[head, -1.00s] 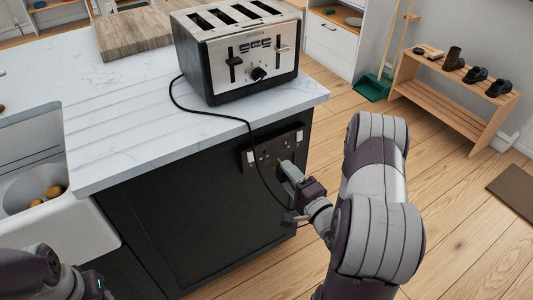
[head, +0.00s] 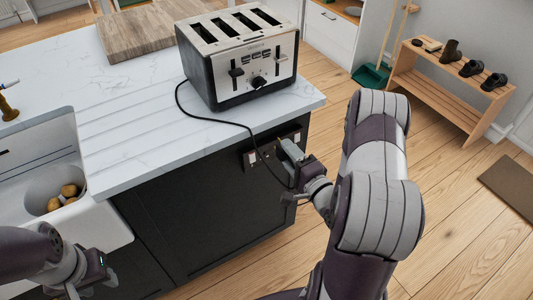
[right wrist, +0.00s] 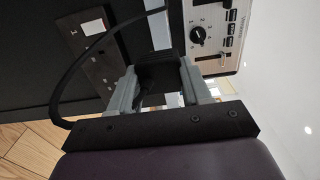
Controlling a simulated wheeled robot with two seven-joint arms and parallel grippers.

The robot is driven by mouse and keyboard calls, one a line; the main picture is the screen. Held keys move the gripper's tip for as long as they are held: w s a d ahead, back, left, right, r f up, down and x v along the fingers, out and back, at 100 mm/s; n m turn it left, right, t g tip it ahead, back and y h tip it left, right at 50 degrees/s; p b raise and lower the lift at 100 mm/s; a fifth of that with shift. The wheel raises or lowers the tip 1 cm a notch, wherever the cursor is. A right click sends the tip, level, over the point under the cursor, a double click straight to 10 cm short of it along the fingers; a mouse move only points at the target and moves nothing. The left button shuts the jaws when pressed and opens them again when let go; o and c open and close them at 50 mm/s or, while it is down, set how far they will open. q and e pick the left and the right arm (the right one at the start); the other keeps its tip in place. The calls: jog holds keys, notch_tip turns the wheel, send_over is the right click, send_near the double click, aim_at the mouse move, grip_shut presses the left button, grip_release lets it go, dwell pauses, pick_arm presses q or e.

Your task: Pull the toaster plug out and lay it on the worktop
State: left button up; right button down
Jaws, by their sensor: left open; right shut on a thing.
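The steel-and-black toaster (head: 240,58) stands on the white worktop (head: 130,140) near its right corner. Its black cord (head: 215,119) hangs over the edge towards the socket plate (head: 251,157) on the dark cabinet side. My right gripper (head: 288,152) is at this plate, shut on the black plug. In the right wrist view the plug (right wrist: 158,70) sits between the two grey fingers, beside the socket plate (right wrist: 92,62). My left gripper (head: 92,288) is open at the bottom left, partly cut off by the frame.
A wooden board (head: 135,34) lies at the back of the worktop. The ribbed drainer area in front of the toaster is clear. A white sink (head: 85,240) holding potatoes is at the left. A shoe bench (head: 450,95) stands at the far right.

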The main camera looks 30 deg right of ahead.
notch_tip(320, 180, up, 8)
jog(key=p, duration=0.7)
jog(key=shift+r, duration=0.15)
jog(key=s+a+p, duration=0.1)
jog(key=a, duration=1.5)
jog(key=shift+s+a+p, duration=0.15)
jog(key=shift+p, duration=0.15)
